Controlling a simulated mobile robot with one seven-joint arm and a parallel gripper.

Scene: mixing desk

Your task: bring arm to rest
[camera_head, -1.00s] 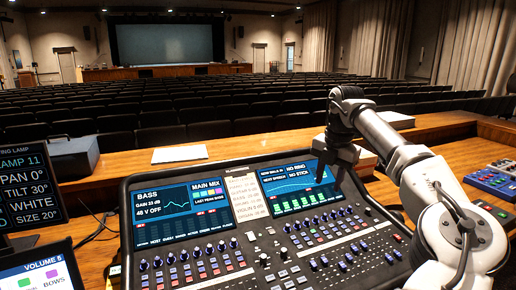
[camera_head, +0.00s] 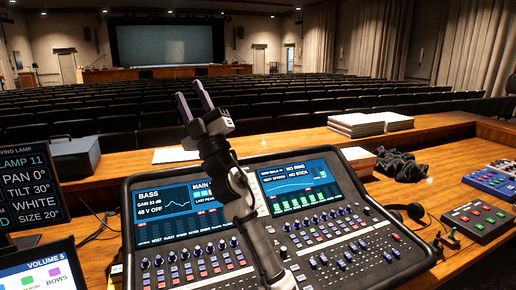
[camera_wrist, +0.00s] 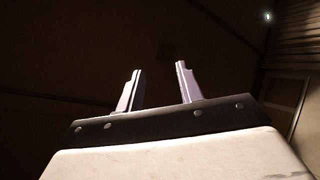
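My gripper (camera_head: 194,102) is raised above the back edge of the mixing console (camera_head: 330,262) in the head view, its fingers pointing up and to the left. In the wrist view the two fingers of my gripper (camera_wrist: 158,80) stand apart with nothing between them. My arm rises from the bottom middle of the head view and crosses the console, hiding part of its centre and of the left screen (camera_head: 176,208).
A lamp display (camera_head: 30,190) and a volume screen (camera_head: 42,272) stand at the left. Paper stacks (camera_head: 356,124), a dark cloth (camera_head: 400,165), headphones (camera_head: 408,211) and button boxes (camera_head: 478,220) lie at the right. Rows of seats fill the hall behind.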

